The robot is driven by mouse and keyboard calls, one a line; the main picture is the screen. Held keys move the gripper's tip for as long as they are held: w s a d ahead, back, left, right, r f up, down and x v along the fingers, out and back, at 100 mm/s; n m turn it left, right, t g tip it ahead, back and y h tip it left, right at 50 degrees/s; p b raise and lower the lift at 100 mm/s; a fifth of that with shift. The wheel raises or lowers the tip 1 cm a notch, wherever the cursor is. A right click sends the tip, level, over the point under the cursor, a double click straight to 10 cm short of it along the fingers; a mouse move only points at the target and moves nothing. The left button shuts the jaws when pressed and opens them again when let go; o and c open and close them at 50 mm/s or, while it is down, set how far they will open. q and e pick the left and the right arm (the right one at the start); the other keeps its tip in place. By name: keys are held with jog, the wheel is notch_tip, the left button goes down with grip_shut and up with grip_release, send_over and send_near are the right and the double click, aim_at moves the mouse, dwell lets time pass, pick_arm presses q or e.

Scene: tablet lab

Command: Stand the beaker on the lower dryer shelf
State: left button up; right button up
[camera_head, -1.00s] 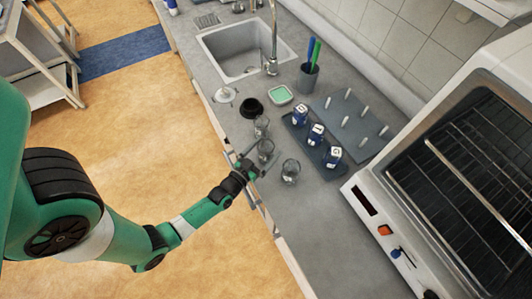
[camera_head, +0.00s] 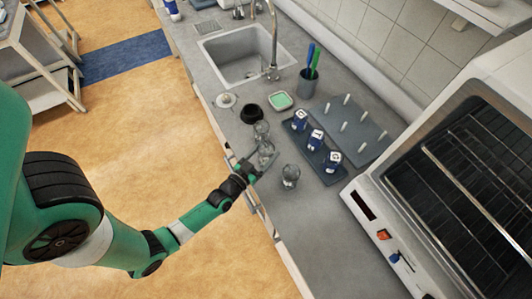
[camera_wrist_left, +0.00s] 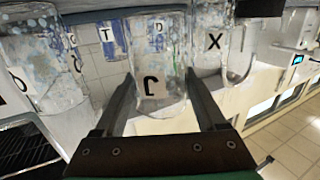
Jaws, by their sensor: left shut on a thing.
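My left gripper (camera_head: 256,168) is at the front of the grey counter, shut on the middle clear glass beaker (camera_head: 266,151). In the left wrist view this beaker (camera_wrist_left: 158,50) is between the two fingers and has a white label with a dark letter. I cannot tell whether it touches the counter. Two similar beakers stand on either side, one behind (camera_head: 262,129) and one to the right (camera_head: 290,174). The dryer (camera_head: 348,192) is the white unit at the right, with dark wire shelves (camera_head: 465,165) inside. My right gripper is not in view.
A dark tray (camera_head: 325,172) with several blue labelled bottles lies between the beakers and the dryer. Behind are a peg board (camera_head: 358,140) and a pen cup (camera_head: 308,82). A black bowl (camera_head: 251,113), a green-topped dish (camera_head: 281,100) and a sink (camera_head: 232,55) are farther back.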

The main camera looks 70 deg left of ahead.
pick_arm(q)
jog(key=s+d+r+p, duration=0.7)
jog(key=d+r+p, duration=0.4)
jog(key=d+p, duration=0.1)
jog(key=shift+s, duration=0.2)
